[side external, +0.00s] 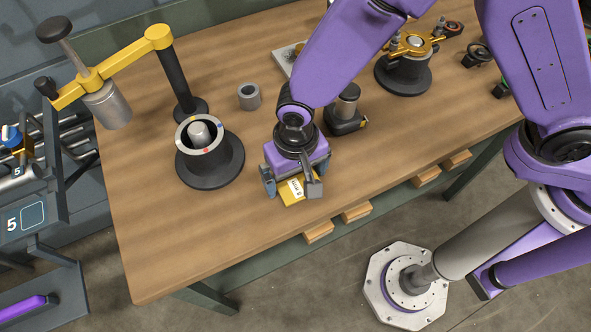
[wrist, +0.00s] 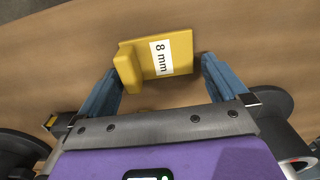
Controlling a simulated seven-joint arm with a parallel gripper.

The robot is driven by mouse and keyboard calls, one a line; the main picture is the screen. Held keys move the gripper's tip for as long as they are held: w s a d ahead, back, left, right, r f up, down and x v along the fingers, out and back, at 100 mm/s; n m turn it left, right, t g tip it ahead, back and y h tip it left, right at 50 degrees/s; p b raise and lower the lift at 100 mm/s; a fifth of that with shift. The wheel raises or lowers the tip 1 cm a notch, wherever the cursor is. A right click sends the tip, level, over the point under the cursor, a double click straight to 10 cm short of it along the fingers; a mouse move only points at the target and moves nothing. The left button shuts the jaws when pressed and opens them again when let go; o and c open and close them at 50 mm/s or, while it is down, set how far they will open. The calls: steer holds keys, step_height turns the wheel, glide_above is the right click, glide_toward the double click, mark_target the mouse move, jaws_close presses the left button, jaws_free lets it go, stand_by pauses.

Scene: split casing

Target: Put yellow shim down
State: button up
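The yellow shim (wrist: 152,60) is an L-shaped piece with a raised lip at its left and a white label reading "8 mm" in the wrist view. In the side view the shim (side external: 291,191) shows low between my fingers, near the table's front edge. It looks to be lying on the wooden table; any small gap beneath it cannot be made out. My gripper (side external: 291,186) points down over it with its fingers wide apart, one on each side. In the wrist view my gripper (wrist: 161,72) appears to have a narrow gap between the shim and the right finger.
A dark round base with a ringed casing (side external: 200,140) stands left of my gripper. A grey sleeve (side external: 249,96) and a dark block with a cylinder (side external: 346,108) are behind. A yellow-armed press (side external: 120,68) stands at the left. The table front-left is clear.

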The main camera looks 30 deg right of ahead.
mark_target(296, 181)
steer(key=shift+r, duration=0.1)
step_height(296, 181, up, 12)
stand_by(0.5)
steer(key=shift+r, duration=0.1)
steer(key=s+d+r+n, duration=0.1)
steer(key=d+r+n, duration=0.15)
steer(key=d, duration=0.65)
steer(key=s+d+r+n, duration=0.15)
steer(key=d+n, duration=0.25)
steer(key=d, duration=0.5)
steer(key=s+d+r+n, duration=0.1)
steer(key=s+d+n, duration=0.5)
steer(key=d, duration=0.9)
steer(key=s, duration=0.3)
steer(key=shift+s+d+r, duration=0.2)
steer(key=shift+d+r, duration=0.05)
steer(key=shift+d, duration=0.05)
